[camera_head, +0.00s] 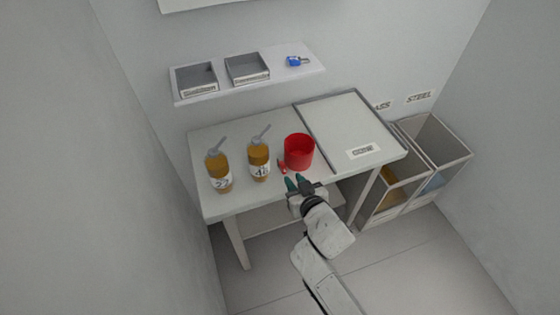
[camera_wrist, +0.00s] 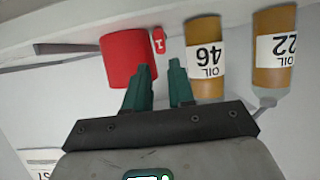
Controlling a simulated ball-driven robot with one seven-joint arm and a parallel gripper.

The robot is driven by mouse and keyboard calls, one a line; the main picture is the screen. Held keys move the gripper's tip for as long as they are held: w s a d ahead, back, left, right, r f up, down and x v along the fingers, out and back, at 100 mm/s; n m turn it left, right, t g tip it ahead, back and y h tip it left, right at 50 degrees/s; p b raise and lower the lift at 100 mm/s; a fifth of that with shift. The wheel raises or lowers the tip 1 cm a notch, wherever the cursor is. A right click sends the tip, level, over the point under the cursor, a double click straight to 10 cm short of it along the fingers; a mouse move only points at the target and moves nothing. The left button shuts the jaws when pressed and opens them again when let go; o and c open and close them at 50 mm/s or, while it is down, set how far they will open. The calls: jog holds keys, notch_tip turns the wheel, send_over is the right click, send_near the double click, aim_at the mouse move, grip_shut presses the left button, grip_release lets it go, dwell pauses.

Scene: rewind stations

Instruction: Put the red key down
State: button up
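The red key (camera_head: 282,166) lies on the white table between the red cup and the bottle marked 46, near the front edge. In the wrist view the key (camera_wrist: 159,41) is just beyond my fingertips, in line with the gap between them, with a pale mark on its tag. My gripper (camera_head: 295,180) has green fingers and is at the table's front edge, close to the key. In the wrist view the fingers (camera_wrist: 159,72) stand apart with nothing between them.
The red cup (camera_head: 299,152) is beside the key. Oil bottles 46 (camera_head: 259,160) and 22 (camera_head: 219,172) stand to the left. A framed panel (camera_head: 340,125) covers the table's right. Above, a shelf (camera_head: 215,92) holds two trays and a blue-tagged key (camera_head: 294,62). Bins (camera_head: 440,150) stand right.

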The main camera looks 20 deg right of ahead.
aim_at(284, 168)
jog(key=shift+x, duration=3.45)
jog(key=shift+s, duration=0.1)
grip_shut()
